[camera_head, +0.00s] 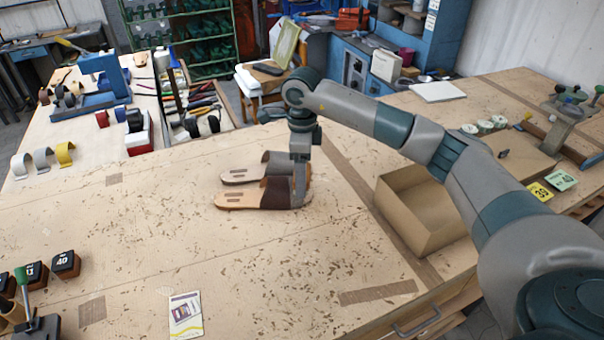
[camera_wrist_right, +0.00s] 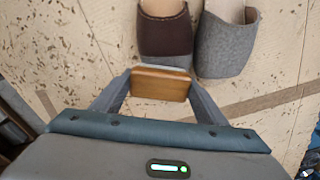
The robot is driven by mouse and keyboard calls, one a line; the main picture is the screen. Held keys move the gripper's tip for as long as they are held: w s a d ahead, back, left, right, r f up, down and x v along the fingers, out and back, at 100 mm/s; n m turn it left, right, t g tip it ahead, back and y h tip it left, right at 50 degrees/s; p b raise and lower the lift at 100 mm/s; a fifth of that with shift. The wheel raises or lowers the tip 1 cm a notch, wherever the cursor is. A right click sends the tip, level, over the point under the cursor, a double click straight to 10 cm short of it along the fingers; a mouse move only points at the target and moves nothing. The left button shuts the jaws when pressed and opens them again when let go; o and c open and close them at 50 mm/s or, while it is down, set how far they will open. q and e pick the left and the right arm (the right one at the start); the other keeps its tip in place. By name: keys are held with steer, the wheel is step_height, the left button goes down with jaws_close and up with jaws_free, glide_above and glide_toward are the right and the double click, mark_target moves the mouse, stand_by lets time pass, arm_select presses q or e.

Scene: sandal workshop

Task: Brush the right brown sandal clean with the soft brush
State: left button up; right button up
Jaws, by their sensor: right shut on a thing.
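The brown-strapped sandal (camera_head: 240,196) lies on the workbench, in front of the grey-strapped sandal (camera_head: 240,175) in the head view. In the wrist view the brown strap (camera_wrist_right: 165,32) and the grey strap (camera_wrist_right: 227,42) show side by side at the top. My right gripper (camera_head: 299,196) is low beside the strap end of the brown sandal. It is shut on the wooden brush (camera_wrist_right: 160,84), whose pale edge is close to the brown strap; I cannot tell whether they touch. The brush is hard to make out in the head view. My left gripper is out of sight.
The bench (camera_head: 150,230) is strewn with brown scraps but open left of and in front of the sandals. An open cardboard box (camera_head: 432,215) stands to the right, under my right arm. A leaflet (camera_head: 186,314) and dark numbered blocks (camera_head: 66,264) lie at front left.

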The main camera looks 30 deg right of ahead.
steer(key=shift+w, duration=0.15)
steer(key=shift+w+d+b, duration=0.25)
steer(key=shift+w+b, duration=0.15)
steer(key=shift+w, duration=0.15)
steer(key=shift+w+d+b, duration=0.2)
steer(key=shift+w+b, duration=0.15)
steer(key=shift+w, duration=0.15)
stand_by(0.5)
steer(key=shift+s, duration=0.1)
stand_by(0.4)
steer(key=shift+s+a, duration=0.25)
steer(key=shift+s, duration=0.3)
steer(key=shift+s+a, duration=0.2)
steer(key=shift+s, duration=0.35)
steer(key=shift+f+b, duration=0.15)
steer(key=shift+b, duration=0.3)
stand_by(0.4)
steer(key=shift+w, duration=0.15)
steer(key=shift+w+d+b, duration=0.25)
steer(key=shift+w+b, duration=0.05)
steer(key=shift+w, duration=0.2)
steer(key=shift+w+d+b, duration=0.2)
steer(key=shift+w+b, duration=0.1)
steer(key=shift+w, duration=0.2)
